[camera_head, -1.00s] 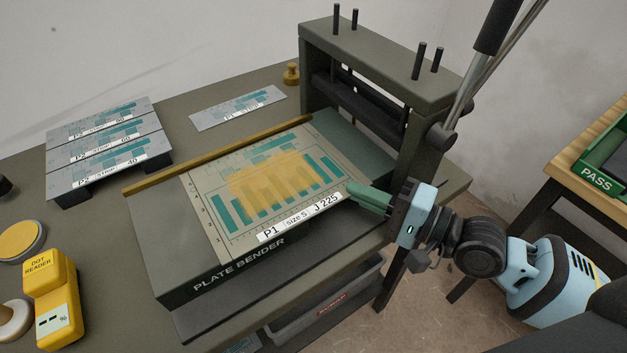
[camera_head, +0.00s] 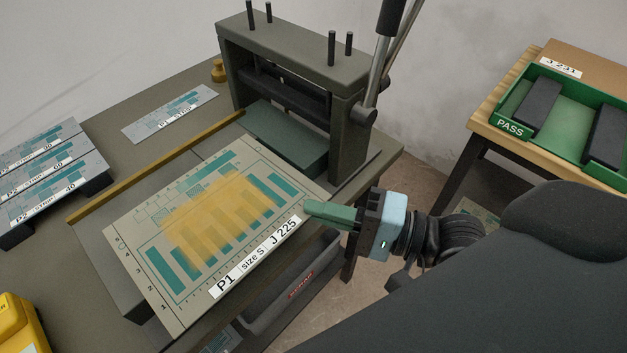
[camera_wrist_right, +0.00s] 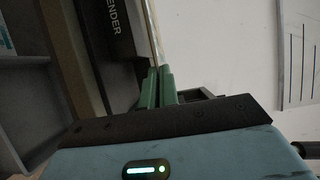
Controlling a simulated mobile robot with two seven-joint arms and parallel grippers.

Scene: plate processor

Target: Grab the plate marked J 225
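The plate marked J 225 (camera_head: 205,222) is a beige sheet with teal bars, a yellow patch and a white label reading "P1 size S J 225". It overhangs the front of the plate bender (camera_head: 290,146) and hides its front lettering. I cannot tell how far it is above the bender's bed. My right gripper (camera_head: 312,212) has its green fingers at the plate's right corner, next to the label. In the right wrist view the fingers (camera_wrist_right: 158,85) are closed together on the thin plate edge (camera_wrist_right: 152,35). My left gripper is not in view.
A brass bar (camera_head: 155,165) lies along the bender's left side. Other plates (camera_head: 45,170) rest on a stand at the left, and one (camera_head: 170,113) lies flat behind. A green PASS tray (camera_head: 510,127) is on a wooden table at the right. A grey bin (camera_head: 300,290) is below.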

